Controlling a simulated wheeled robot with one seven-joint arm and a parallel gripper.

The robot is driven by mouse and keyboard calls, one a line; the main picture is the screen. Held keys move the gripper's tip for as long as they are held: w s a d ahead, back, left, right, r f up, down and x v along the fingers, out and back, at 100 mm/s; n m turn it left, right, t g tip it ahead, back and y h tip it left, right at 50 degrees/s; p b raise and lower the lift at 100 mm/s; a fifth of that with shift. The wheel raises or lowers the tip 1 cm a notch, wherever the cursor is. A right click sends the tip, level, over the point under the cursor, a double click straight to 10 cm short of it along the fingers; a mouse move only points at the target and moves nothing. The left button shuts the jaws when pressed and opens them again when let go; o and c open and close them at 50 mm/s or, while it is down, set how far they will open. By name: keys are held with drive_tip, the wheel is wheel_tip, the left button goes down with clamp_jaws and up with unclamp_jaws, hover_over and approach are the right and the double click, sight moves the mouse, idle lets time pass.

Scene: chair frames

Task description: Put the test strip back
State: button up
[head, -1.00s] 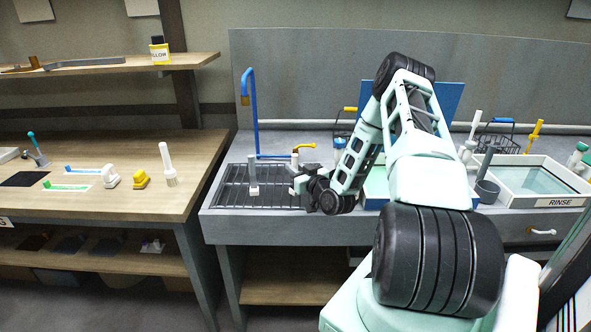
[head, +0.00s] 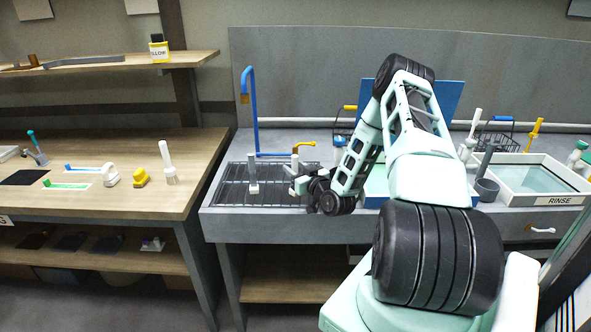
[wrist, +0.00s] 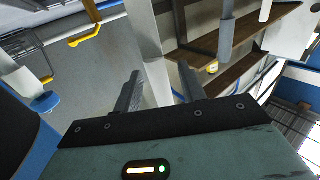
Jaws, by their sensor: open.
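I cannot tell for sure which thing is the test strip. A green strip (head: 65,186) and a blue strip (head: 85,169) lie on the wooden table at left. My gripper (head: 290,181) is open over the right part of the dark drain rack (head: 225,190), far to the right of both strips. A white-topped upright piece (head: 295,161) shows just behind it. In the wrist view, my open gripper (wrist: 158,90) has a pale post (wrist: 147,45) beyond and between its fingers; contact cannot be told.
A blue pipe (head: 251,110) and yellow tap (head: 304,145) rise behind. A rinse tray (head: 540,201) stands at right. White (head: 169,165) and yellow (head: 141,178) items stand on the left table.

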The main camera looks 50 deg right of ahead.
drive_tip(key=b+v, duration=0.4)
drive_tip(key=v, duration=0.8)
drive_tip(key=w+a+n+g+y, duration=0.3)
drive_tip(key=w+a+n+y, duration=0.15)
drive_tip(key=w+a, duration=0.55)
drive_tip(key=a+r+n+g+y, duration=0.25)
drive_tip(key=a+g, duration=0.35)
drive_tip(key=a, duration=1)
drive_tip(key=s+a+r+n+g, duration=0.2)
drive_tip(key=s+a+r+g, duration=0.2)
drive_tip(key=s+a, duration=0.75)
drive_tip(key=s+a+r+g, duration=0.2)
drive_tip(key=s+a, duration=0.2)
drive_tip(key=s, duration=0.4)
drive_tip(key=s+a+r+n+g+h, duration=0.1)
drive_tip(key=s+a+r+g, duration=0.1)
drive_tip(key=s, duration=0.7)
drive_tip(key=shift+a+r+n, duration=0.3)
drive_tip(key=shift+a+r, duration=0.15)
drive_tip(key=shift+a, duration=0.6)
